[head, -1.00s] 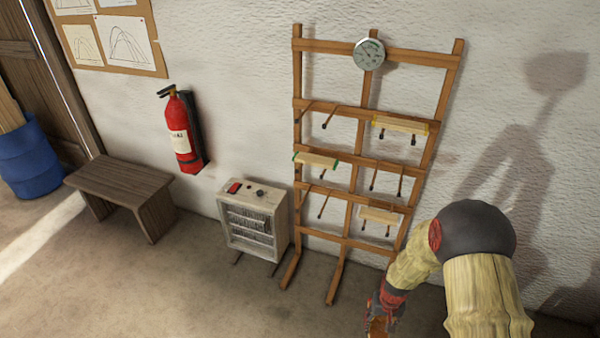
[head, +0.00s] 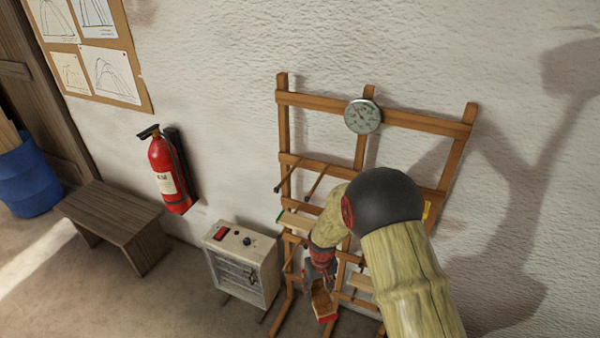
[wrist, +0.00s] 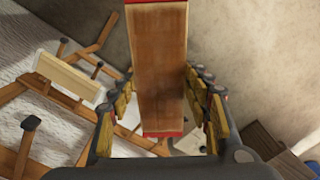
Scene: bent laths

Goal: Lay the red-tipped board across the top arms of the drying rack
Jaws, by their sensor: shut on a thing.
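The red-tipped board (head: 324,303) is brown with red ends, and my gripper (head: 320,275) is shut on it. In the wrist view the board (wrist: 158,60) stands lengthwise between the two fingers (wrist: 160,95). The wooden drying rack (head: 318,102) leans on the wall. The board is low in front of it, below the top arms in the picture. The two top left arms (head: 317,183) show bare. My arm hides the rack's middle and most of its right side. In the wrist view part of the rack (wrist: 85,105) shows at left.
A green-tipped board (head: 293,219) lies on the rack's left side. A pale board (wrist: 68,75) rests on arms in the wrist view. A heater (head: 240,265) stands left of the rack. A round gauge (head: 362,116) hangs above.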

